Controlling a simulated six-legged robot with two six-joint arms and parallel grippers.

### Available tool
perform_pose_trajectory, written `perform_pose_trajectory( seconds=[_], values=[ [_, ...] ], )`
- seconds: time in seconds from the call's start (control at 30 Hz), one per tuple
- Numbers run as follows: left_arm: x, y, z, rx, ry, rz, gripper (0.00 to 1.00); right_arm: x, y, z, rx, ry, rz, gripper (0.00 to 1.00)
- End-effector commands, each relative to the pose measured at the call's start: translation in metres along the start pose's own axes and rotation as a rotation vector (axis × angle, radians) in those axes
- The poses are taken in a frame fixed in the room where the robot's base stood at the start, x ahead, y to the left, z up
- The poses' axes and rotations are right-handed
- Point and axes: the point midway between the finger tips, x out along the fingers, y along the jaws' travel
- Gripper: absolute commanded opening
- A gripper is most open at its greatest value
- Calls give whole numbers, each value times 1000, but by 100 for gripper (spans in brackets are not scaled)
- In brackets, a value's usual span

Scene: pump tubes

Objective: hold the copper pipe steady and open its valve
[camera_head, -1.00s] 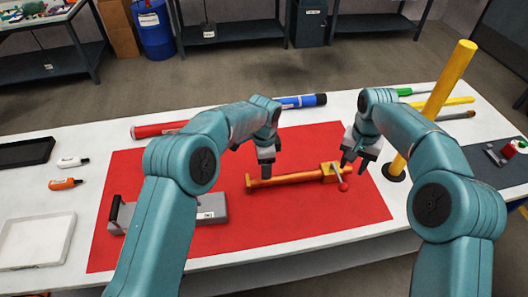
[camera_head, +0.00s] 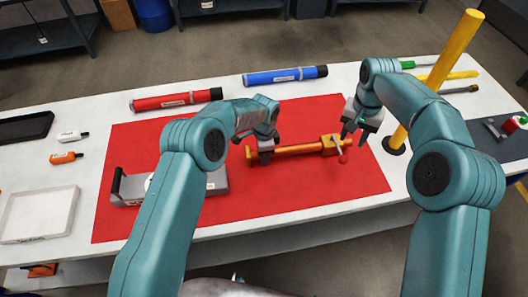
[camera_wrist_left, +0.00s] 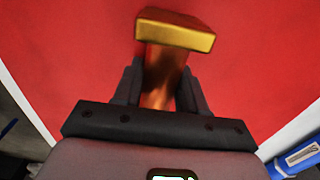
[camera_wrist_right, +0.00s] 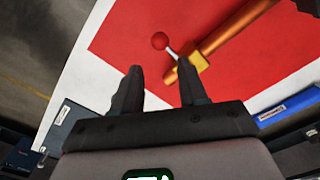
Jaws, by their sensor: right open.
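The copper pipe (camera_head: 300,149) lies on the red mat, with a yellow block (camera_head: 251,154) at its left end. The valve sits at its right end, with a yellow body (camera_head: 330,145) and a lever ending in a red knob (camera_head: 343,159). My left gripper (camera_head: 264,152) is at the pipe's left part. In the left wrist view its fingers straddle the pipe (camera_wrist_left: 163,85), just behind the block (camera_wrist_left: 176,30); whether they press on it is unclear. My right gripper (camera_head: 352,130) is open and empty above the valve. The knob (camera_wrist_right: 160,40) shows beyond its fingers.
A grey device with a handle (camera_head: 130,188) lies on the left of the mat (camera_head: 300,200), partly behind my left arm. Red (camera_head: 176,99) and blue (camera_head: 285,76) tubes lie behind the mat. A yellow post (camera_head: 450,60) rises close to my right arm.

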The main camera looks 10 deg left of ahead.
Motion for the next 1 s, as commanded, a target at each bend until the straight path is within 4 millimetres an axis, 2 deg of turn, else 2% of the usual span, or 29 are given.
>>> perform_pose_trajectory(
  seconds=[0.03,0.1,0.17,0.2,0.27,0.3,0.47,0.67,0.8,1.0],
  values=[
    [0,0,0,0,0,-1,18,0,0,0,0,0,0,43],
    [0,0,0,0,0,-1,0,0,0,0,0,0,0,43],
    [-1,0,0,0,1,-1,0,0,0,0,0,0,0,39],
    [-1,0,0,0,1,-1,0,0,0,0,0,0,0,26],
    [-1,0,0,0,1,-1,0,0,0,0,0,0,0,7],
    [-1,0,0,0,1,-1,0,0,0,0,0,0,0,0],
    [-1,-1,0,0,1,-2,0,0,0,3,-11,13,21,0],
    [-1,-1,0,-1,2,-2,0,2,-4,22,-116,145,172,0],
    [-1,-1,0,-1,1,-2,0,0,-14,45,-277,303,266,0],
    [-1,-1,0,-1,2,-3,0,-1,-36,86,-530,475,283,0]
  ],
)
